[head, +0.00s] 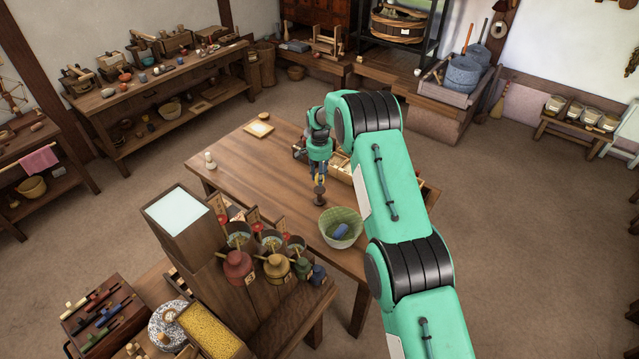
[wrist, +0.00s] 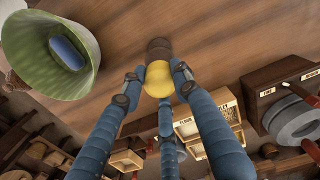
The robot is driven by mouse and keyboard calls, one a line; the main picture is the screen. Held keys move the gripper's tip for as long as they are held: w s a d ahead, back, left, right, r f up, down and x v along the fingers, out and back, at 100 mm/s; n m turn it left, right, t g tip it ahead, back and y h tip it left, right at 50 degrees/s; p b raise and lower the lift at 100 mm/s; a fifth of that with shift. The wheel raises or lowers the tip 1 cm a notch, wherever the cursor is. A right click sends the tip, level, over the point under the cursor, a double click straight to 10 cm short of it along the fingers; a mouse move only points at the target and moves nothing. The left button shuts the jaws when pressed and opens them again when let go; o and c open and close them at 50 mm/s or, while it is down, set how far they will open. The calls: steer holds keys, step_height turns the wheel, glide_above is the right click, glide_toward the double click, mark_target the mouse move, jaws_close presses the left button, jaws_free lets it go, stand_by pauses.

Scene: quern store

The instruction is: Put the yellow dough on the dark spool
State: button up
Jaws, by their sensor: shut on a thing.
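My gripper (wrist: 155,82) is shut on the yellow dough (wrist: 158,80), a small rounded lump between its blue fingers. The dark spool (wrist: 158,48) shows just beyond the dough in the wrist view, and the dough hides part of it. In the head view the spool (head: 319,197) stands upright on the wooden table, and my gripper (head: 319,175) points down right above it. The dough is too small there to make out clearly. I cannot tell whether the dough touches the spool's top.
A green bowl (head: 341,238) with a blue object (head: 341,231) inside stands close to the spool. A wooden box (head: 345,181) with compartments lies behind my arm. The table's left middle is clear.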

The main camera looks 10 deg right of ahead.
steer(key=shift+f, duration=1.65)
steer(key=shift+f, duration=0.15)
steer(key=o, duration=1.2)
step_height(320, 180, up, 12)
steer(key=shift+r, duration=0.1)
steer(key=shift+r, duration=0.15)
